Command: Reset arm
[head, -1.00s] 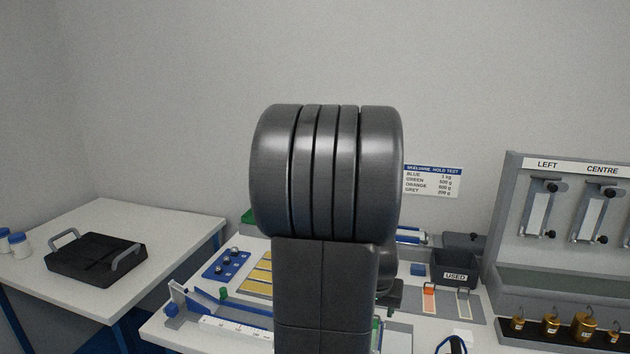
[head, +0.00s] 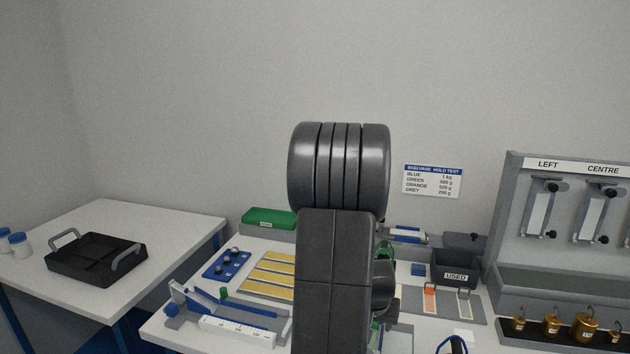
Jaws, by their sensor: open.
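My own dark grey arm stands upright in the middle of the head view, with a wide ribbed joint at its top. It covers the centre of the workbench (head: 190,333). My gripper cannot be made out; its fingers do not show, and the arm links block the view behind them. No object is seen held.
Left on the bench are a blue tray (head: 227,264), yellow strips (head: 268,275) and a green box (head: 269,219). Right are a black USED bin (head: 453,268), a tester rack (head: 513,215) and brass weights (head: 584,326). A black tray (head: 95,262) sits on the side table (head: 170,228).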

